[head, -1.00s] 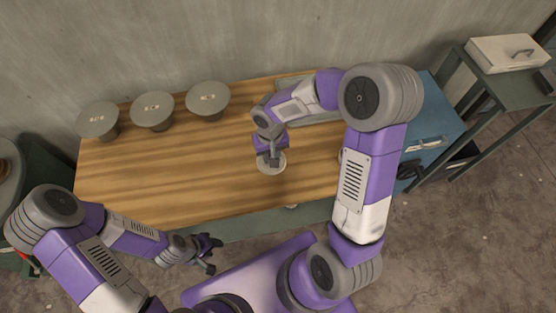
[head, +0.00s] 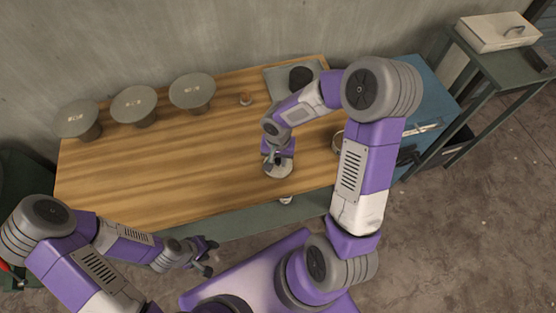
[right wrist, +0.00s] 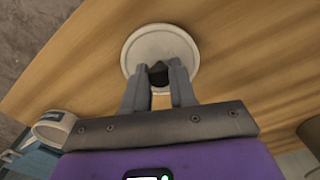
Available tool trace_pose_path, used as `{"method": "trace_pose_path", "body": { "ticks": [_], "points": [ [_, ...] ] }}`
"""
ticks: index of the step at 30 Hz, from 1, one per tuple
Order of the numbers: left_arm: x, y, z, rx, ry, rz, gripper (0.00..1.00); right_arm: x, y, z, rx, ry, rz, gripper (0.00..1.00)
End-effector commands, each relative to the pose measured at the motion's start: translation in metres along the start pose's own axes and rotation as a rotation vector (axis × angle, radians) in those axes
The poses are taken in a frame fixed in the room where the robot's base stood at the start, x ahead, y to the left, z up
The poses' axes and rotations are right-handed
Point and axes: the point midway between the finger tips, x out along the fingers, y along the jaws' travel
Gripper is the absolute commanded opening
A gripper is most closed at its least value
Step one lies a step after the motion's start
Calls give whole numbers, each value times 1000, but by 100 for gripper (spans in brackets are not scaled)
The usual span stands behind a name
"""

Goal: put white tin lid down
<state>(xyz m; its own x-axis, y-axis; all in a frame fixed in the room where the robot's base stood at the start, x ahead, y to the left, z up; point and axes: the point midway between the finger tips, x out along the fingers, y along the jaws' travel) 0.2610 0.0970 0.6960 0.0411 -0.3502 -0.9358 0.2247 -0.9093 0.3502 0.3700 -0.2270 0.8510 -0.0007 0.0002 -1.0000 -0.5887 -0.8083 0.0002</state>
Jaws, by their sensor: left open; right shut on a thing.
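The white tin lid (head: 284,172) is a round pale disc over the front part of the wooden table (head: 150,180). My right gripper (head: 277,160) is above it, shut on its dark knob. In the right wrist view the lid (right wrist: 146,41) shows as a rimmed disc, with the fingers of the right gripper (right wrist: 158,74) on both sides of the knob. I cannot tell whether the lid touches the table. My left gripper (head: 209,256) is open and empty, in front of the table at the lower left.
Three grey round-topped stands (head: 135,104) line the table's back left. A small brownish object (head: 246,98) sits right of them. A grey tray (head: 280,84) with a dark round thing (head: 301,76) is at the back right. The left middle of the table is clear.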

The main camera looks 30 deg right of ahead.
Motion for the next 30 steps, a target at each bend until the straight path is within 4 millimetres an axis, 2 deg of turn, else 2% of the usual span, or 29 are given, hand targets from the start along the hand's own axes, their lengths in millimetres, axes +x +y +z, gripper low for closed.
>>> {"method": "trace_pose_path", "body": {
  "ticks": [1, 12, 13, 18, 30],
  "points": [
    [2, -1, 0, 0, 0, 0, 43, 6, 0, 0, -1, -2, 1, 0],
    [6, -2, 0, 0, 0, 0, 43, 9, 0, 0, 0, 1, 0, 0],
    [6, -2, 0, 0, 0, 0, 43, 9, 0, 0, 0, 0, 0, 27],
    [5, -2, 0, 0, 0, 0, 43, 7, 0, 0, -1, 0, 0, 51],
    [-2, 1, 0, 0, 0, 0, 43, 1, 0, 0, -2, 0, 0, 51]
  ]
}}
